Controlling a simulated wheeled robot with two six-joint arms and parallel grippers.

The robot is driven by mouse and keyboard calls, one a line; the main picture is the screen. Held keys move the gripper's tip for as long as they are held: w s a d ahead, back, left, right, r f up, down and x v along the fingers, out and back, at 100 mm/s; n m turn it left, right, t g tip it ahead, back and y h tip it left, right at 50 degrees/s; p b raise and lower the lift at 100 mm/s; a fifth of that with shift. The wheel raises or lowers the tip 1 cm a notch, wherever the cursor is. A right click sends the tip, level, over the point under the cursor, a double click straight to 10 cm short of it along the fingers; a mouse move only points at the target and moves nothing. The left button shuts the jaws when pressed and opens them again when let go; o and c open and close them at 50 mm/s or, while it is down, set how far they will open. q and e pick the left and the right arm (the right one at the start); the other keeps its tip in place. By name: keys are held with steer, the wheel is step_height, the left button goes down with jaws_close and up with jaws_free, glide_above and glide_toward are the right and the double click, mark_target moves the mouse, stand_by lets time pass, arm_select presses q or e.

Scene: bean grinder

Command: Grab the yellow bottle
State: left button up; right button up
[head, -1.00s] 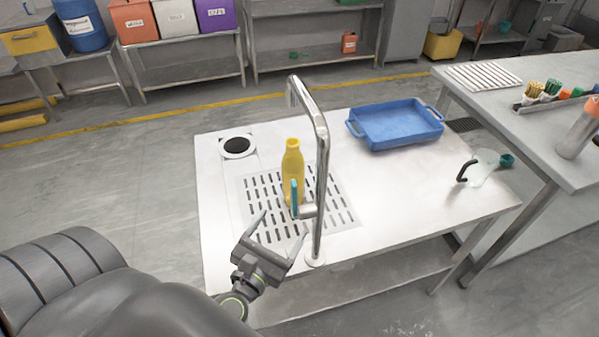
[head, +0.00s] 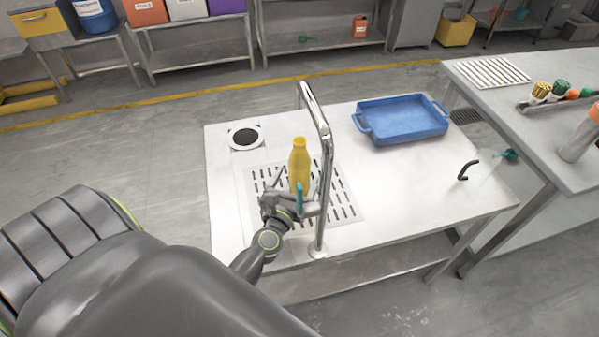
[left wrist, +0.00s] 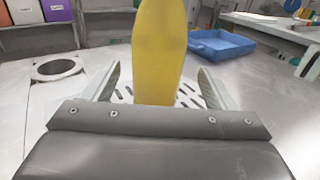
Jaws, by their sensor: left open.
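The yellow bottle (head: 299,164) stands upright on the slotted drain plate (head: 343,206) of the white table, just behind and left of the tall metal tap. My left gripper (head: 292,186) is open and low in front of the bottle. In the left wrist view the bottle (left wrist: 159,50) rises between the two spread fingers of the left gripper (left wrist: 158,85), with gaps at both sides. I cannot tell whether the fingers reach fully around it. In the head view the tap's handle hides part of the bottle's base and the gripper. My right gripper is not in view.
The chrome tap (head: 325,170) with a teal-tipped handle (head: 300,198) stands close to the right of my gripper. A blue tray (head: 403,133) lies at the back right. A round black-centred hole (head: 246,137) is at the back left.

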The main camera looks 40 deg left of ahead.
arm_select(q)
steer(key=shift+p+x, duration=0.7)
steer(key=shift+x, duration=2.15)
steer(key=shift+a+r, duration=0.15)
steer(key=c, duration=1.3)
steer(key=shift+c, duration=0.2)
